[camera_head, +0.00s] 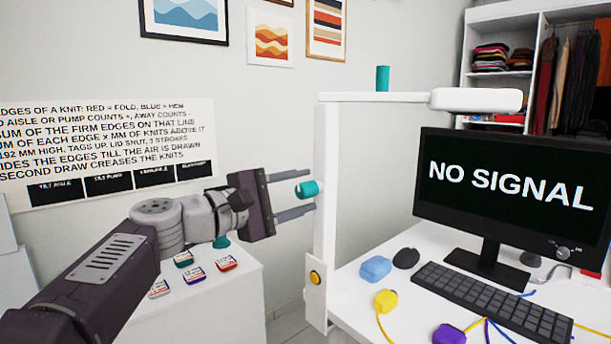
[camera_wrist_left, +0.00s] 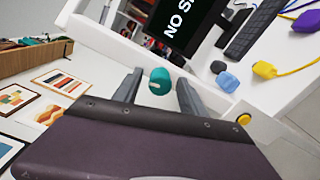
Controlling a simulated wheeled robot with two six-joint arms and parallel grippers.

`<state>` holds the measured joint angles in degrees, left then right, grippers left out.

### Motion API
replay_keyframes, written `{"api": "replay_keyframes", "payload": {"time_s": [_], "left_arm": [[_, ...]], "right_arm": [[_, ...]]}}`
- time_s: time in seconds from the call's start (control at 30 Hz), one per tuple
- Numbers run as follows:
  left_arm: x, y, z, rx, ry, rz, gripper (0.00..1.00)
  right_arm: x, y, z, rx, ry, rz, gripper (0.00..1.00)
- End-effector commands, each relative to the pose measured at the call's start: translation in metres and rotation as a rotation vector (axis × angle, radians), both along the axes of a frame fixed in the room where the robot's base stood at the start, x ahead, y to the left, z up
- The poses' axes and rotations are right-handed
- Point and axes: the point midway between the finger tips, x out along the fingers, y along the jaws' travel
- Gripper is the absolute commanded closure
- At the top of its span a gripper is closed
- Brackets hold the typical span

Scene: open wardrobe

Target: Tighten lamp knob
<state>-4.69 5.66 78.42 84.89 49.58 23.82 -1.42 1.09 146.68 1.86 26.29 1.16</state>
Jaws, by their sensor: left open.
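The lamp has a white upright post (camera_head: 326,200), a flat white arm (camera_head: 372,97) and a rounded white head (camera_head: 476,100). A teal knob (camera_head: 306,189) sticks out sideways from the post. A second teal knob (camera_head: 382,78) stands upright on top of the lamp arm. My left gripper (camera_head: 311,191) is open, with one finger above and one below the side knob. In the left wrist view the teal knob (camera_wrist_left: 160,80) sits between the spread fingers, with gaps showing beside it. My right gripper is not in view.
The white desk (camera_head: 350,300) holds a monitor (camera_head: 505,185), a keyboard (camera_head: 493,303), a black mouse (camera_head: 406,258) and coloured blocks with cords. A white cabinet (camera_head: 240,290) with small labelled items stands below my left arm. An open wardrobe (camera_head: 530,55) is behind.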

Motion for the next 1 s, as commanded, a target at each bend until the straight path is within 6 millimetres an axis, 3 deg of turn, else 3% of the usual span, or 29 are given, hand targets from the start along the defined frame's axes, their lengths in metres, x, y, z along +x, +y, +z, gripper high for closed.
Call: {"api": "replay_keyframes", "payload": {"time_s": [0.03, 0.23, 0.77, 0.97, 1.0], "left_arm": [[-0.0001, 0.0, 0.0054, -0.043, 0.061, 0.0, 0.51], [-0.0002, 0.0, 0.0021, -0.172, 0.237, 0.0, 0.51], [0.0001, 0.0001, -0.0002, -0.181, 0.247, 0.0, 0.51], [0.0, 0.0, -0.0002, -0.18, 0.246, 0.0, 1.0], [0.0, 0.0, -0.0002, -0.18, 0.246, 0.0, 1.0]], "right_arm": [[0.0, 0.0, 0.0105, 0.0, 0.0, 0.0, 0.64], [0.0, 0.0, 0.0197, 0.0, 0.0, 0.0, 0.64], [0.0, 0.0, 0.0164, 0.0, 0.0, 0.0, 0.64], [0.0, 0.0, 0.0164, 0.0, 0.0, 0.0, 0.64], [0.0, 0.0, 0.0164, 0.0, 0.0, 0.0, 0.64]]}}
